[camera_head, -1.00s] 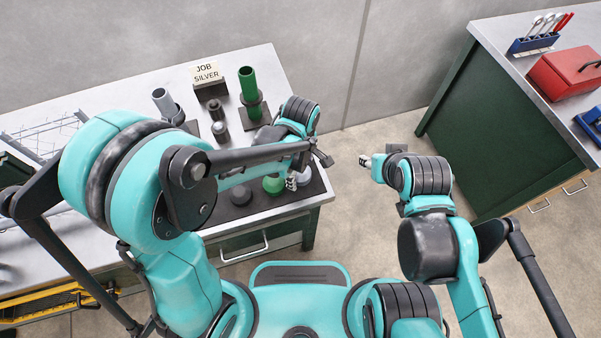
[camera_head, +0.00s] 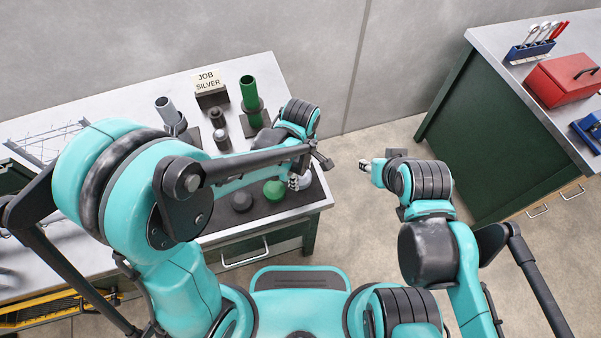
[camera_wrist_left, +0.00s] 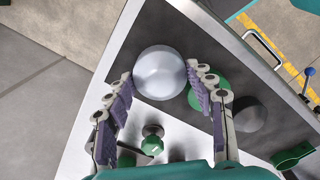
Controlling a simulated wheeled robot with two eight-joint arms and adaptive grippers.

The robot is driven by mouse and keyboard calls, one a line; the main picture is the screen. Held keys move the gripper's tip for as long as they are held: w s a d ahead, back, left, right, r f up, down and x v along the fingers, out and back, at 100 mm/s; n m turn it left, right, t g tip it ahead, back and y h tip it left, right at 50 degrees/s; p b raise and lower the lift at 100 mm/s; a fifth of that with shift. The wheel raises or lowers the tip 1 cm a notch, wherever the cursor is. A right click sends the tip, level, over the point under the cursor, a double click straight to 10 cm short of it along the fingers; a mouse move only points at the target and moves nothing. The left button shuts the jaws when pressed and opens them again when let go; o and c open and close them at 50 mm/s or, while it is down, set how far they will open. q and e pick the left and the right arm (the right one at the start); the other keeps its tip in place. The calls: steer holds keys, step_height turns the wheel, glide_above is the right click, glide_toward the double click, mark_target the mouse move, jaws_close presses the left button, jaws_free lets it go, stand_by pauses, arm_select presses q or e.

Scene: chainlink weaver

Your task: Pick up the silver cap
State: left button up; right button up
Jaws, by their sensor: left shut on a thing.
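The silver cap (camera_wrist_left: 160,72) is a smooth pale dome in the left wrist view. The two fingers of my left gripper (camera_wrist_left: 160,82) are shut on it, one on each side. In the head view the cap (camera_head: 303,181) is mostly hidden behind my left gripper (camera_head: 296,182), above the right end of the dark mat. I cannot tell whether it touches the mat. The "JOB SILVER" sign (camera_head: 208,82) stands at the back of the bench. My right gripper (camera_head: 366,166) is over the floor, away from the bench; its fingers are too small to read.
A green cap (camera_head: 273,190) and a dark cap (camera_head: 241,199) sit on the mat beside the silver cap. A green tube (camera_head: 249,93) and a grey tube (camera_head: 166,110) stand upright behind. A second bench with a red toolbox (camera_head: 564,75) is at the right.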

arm_select(q)
step_height(320, 180, up, 2)
steer(key=shift+r+p, duration=0.15)
steer(key=shift+p, duration=0.4)
steer(key=s+d+r+p, duration=0.4)
steer(key=s+d+r, duration=0.2)
steer(key=s+d, duration=0.2)
steer(key=shift+d+r+p, duration=0.25)
steer(key=shift+p, duration=0.1)
steer(key=shift+a, duration=0.1)
